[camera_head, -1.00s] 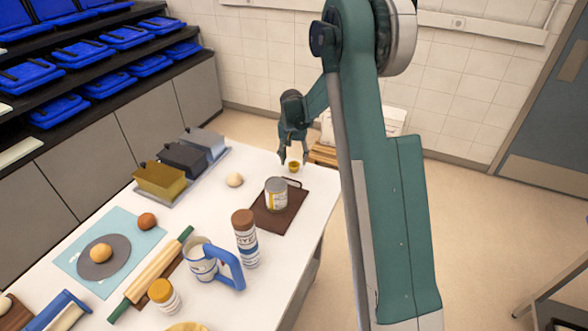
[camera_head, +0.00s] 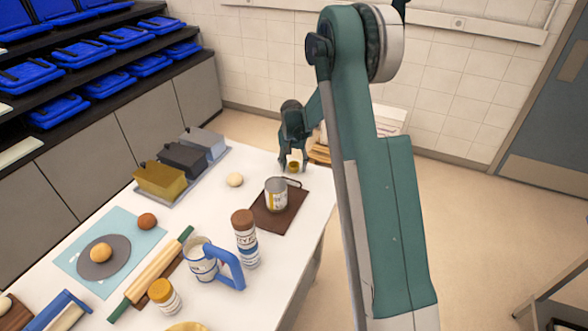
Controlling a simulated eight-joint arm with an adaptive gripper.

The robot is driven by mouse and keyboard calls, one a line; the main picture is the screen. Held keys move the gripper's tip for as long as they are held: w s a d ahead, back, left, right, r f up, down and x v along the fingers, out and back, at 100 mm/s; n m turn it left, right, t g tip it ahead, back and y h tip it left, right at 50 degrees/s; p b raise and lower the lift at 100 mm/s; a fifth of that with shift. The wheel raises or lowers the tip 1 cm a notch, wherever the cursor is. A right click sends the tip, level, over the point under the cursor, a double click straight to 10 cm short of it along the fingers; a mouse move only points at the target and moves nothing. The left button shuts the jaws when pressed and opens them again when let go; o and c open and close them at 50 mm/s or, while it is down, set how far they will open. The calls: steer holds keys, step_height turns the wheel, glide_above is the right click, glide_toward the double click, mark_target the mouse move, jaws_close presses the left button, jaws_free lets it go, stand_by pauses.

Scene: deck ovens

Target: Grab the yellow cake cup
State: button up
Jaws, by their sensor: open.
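The yellow cake cup (camera_head: 293,166) is small and stands on the white table near its far right corner, behind the can. My gripper (camera_head: 293,168) is open and low over the table, with its fingers on either side of the cup. The cup shows between the fingertips. I cannot tell whether the fingers touch it.
A can (camera_head: 276,194) stands on a brown board (camera_head: 268,222) just in front of the cup. A pale round dough ball (camera_head: 235,180) lies to the left. Loaf tins (camera_head: 160,181) stand on a tray further left. A brown-capped jar (camera_head: 245,240) and a blue-handled mug (camera_head: 203,265) stand nearer.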

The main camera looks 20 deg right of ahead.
steer(key=shift+c, duration=0.4)
steer(key=c, duration=0.8)
steer(key=shift+r, duration=5)
